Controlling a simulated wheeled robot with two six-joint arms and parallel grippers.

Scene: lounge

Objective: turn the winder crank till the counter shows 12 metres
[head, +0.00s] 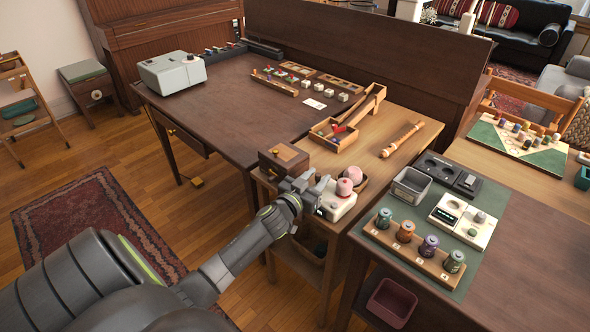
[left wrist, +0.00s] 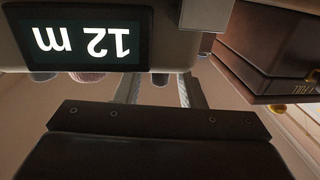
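The winder (head: 337,203) is a small white unit with pink yarn balls (head: 346,186) on it, on the wooden side table. In the left wrist view its dark counter display (left wrist: 85,40) reads "12 m", upside down in the picture. My left gripper (head: 312,188) is at the winder's left side. In the left wrist view its two fingers (left wrist: 160,92) stand apart under the winder's edge, and their tips are partly hidden. A grey part (left wrist: 205,15), perhaps of the crank, is beside the display; the crank handle is not clearly visible. My right gripper is out of view.
A brown wooden box (head: 284,160) stands close behind my left gripper and also shows in the left wrist view (left wrist: 265,50). A tray with a ramp (head: 335,135) and a wooden flute-like piece (head: 402,139) lie behind. A spool rack (head: 414,248) stands to the right.

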